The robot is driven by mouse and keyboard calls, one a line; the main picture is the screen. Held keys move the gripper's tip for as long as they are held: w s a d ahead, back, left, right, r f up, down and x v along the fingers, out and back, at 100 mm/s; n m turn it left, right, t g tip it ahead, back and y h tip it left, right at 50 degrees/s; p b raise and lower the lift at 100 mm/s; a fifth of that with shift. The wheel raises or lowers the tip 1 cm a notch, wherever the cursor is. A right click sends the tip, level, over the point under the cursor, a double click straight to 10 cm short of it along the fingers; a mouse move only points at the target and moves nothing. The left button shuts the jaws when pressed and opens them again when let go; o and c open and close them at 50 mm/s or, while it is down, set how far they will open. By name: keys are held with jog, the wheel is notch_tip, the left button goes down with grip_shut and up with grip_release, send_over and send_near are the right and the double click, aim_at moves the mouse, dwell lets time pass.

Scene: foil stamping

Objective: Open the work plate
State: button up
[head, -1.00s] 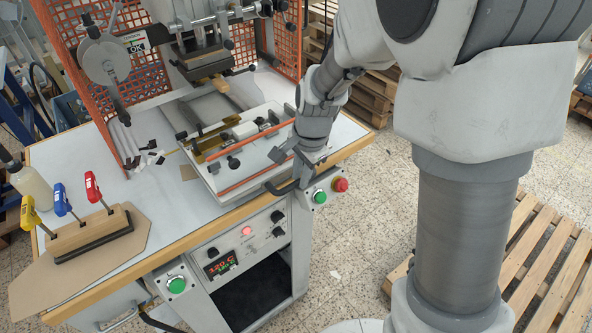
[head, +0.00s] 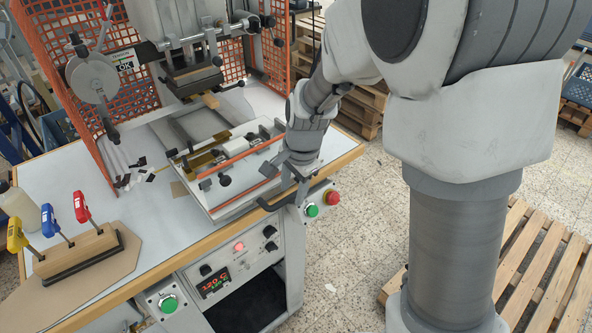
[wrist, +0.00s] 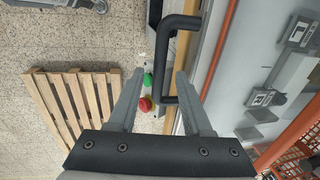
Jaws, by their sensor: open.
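The work plate (head: 255,170) is a white plate with orange strips, lying low and flat on the table under the press. Its black bar handle (head: 268,205) sticks out past the table's front edge. The handle (wrist: 163,62) also shows in the wrist view, with its long bar between my fingers. My gripper (head: 296,180) is over the front edge at the plate's right end. In the wrist view my gripper (wrist: 160,74) is open, one finger on each side of the bar. I cannot tell whether either finger touches it.
A green button (head: 312,211) and a red button (head: 332,198) sit on the front just right of the handle. The press head (head: 190,75) hangs above, flanked by orange mesh guards (head: 62,45). Clamps with a wooden block (head: 85,250) stand at the left. A pallet (head: 530,265) lies right.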

notch_tip(320, 180, up, 17)
jog(key=s+d+p, duration=0.1)
jog(key=s, duration=0.1)
jog(key=shift+s+d, duration=0.3)
jog(key=shift+d, duration=0.1)
jog(key=shift+f, duration=0.1)
jog(key=s+d+n+t, duration=0.1)
jog(key=s+d+n, duration=0.1)
jog(key=s, duration=0.3)
jog(key=s+d+r+n+t, duration=0.1)
jog(key=s+d+n, duration=0.2)
jog(key=s+n, duration=0.2)
jog(key=s+d+n+t+h, duration=0.1)
jog(key=s+d+n, duration=0.2)
jog(key=s, duration=0.3)
jog(key=shift+s+r+n+t, duration=0.25)
jog(key=shift+n+t, duration=0.15)
jog(key=shift+n, duration=0.1)
dwell(0.3)
